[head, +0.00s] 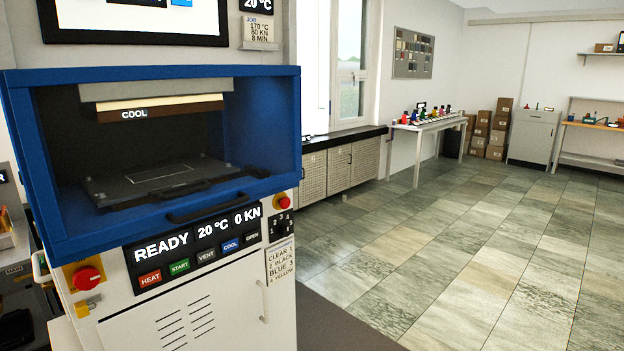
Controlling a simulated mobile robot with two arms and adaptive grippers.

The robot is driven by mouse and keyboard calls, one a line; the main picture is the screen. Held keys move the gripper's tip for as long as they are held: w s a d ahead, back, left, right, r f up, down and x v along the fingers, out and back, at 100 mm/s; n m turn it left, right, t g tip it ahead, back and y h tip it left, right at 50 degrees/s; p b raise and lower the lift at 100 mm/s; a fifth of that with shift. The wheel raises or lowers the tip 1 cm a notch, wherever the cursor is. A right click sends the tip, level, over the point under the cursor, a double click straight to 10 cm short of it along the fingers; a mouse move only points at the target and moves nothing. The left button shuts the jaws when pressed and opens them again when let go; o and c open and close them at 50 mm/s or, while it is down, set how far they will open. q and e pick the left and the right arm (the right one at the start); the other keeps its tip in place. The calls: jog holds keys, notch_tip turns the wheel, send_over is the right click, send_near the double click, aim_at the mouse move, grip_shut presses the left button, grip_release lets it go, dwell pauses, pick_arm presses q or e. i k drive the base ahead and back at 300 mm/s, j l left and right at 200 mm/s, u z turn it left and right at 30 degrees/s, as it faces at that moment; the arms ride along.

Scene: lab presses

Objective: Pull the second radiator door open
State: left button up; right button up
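The radiator cover stands under the window, with a dark top (345,137) and pale lattice doors along its front. Three doors show: a near one (313,176), a middle one (339,168) and a far one (364,160). All three look flush and shut. Their handles are too small to make out. The cover's near end is hidden behind the press. Neither of my grippers is in view, and nothing of mine touches the doors.
A blue-framed press (150,225) with a white control cabinet (215,310) fills the near left. A white table (430,125) with colourful bottles stands beyond the radiator. Cardboard boxes (490,130) and a grey cabinet (534,137) stand farther back. The tiled floor (450,240) is clear.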

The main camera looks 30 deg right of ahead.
aim_at(313, 186)
jog(key=i+l+z, duration=0.9)
jog(key=z, duration=0.15)
jog(key=i+l+z, duration=0.2)
jog(key=i+z, duration=0.25)
jog(key=i+l+z, duration=0.1)
jog(key=z, duration=0.3)
jog(key=i+z, duration=0.45)
jog(key=i+u, duration=0.3)
jog(key=i, duration=0.3)
jog(key=i+u, duration=0.25)
jog(key=i, duration=0.35)
jog(key=i+l+u, duration=0.3)
jog(key=i, duration=0.3)
jog(key=i+u, duration=0.4)
jog(key=i, duration=2.1)
